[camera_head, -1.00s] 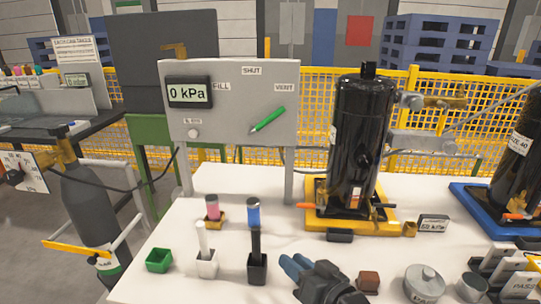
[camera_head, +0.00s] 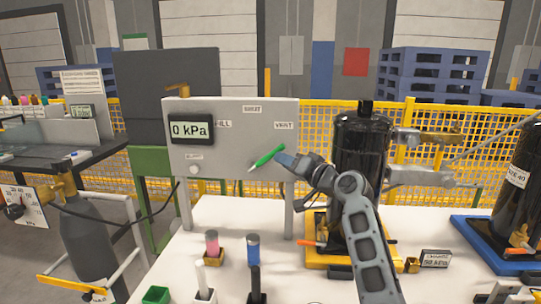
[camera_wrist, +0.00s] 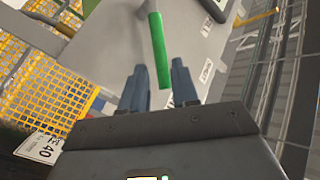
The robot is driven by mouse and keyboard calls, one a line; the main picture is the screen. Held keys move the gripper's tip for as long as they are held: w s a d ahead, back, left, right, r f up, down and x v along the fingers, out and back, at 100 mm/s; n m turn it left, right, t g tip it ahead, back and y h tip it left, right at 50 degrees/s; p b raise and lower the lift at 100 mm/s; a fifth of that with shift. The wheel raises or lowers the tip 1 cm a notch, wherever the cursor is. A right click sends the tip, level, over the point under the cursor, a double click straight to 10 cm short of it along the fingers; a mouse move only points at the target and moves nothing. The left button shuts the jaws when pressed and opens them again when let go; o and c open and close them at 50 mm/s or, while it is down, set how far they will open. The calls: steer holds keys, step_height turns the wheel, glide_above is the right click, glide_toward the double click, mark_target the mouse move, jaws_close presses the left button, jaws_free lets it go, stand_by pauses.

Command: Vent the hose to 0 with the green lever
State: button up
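The green lever (camera_head: 267,158) is on the grey panel (camera_head: 225,110), slanting from lower left to upper right with its upper end below the VENT label (camera_head: 284,125). The panel's display (camera_head: 190,129) reads 0 kPa. My gripper (camera_head: 284,159) is at the lever's upper right end. In the wrist view the two fingers (camera_wrist: 161,80) are apart, and the green lever (camera_wrist: 159,50) reaches into the gap between the fingertips. I see a gap on both sides of the lever, so the fingers do not appear closed on it.
A black tank (camera_head: 360,140) in a yellow tray stands right behind my arm. Several small holders and the pink-topped piece (camera_head: 212,243) stand on the white table (camera_head: 225,215) below the panel. Yellow mesh fencing (camera_head: 450,130) runs behind.

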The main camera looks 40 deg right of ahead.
mark_target(271, 155)
steer(key=w, duration=0.6)
steer(key=shift+w+d+p, duration=0.3)
steer(key=shift+w+p, duration=0.1)
jaws_close()
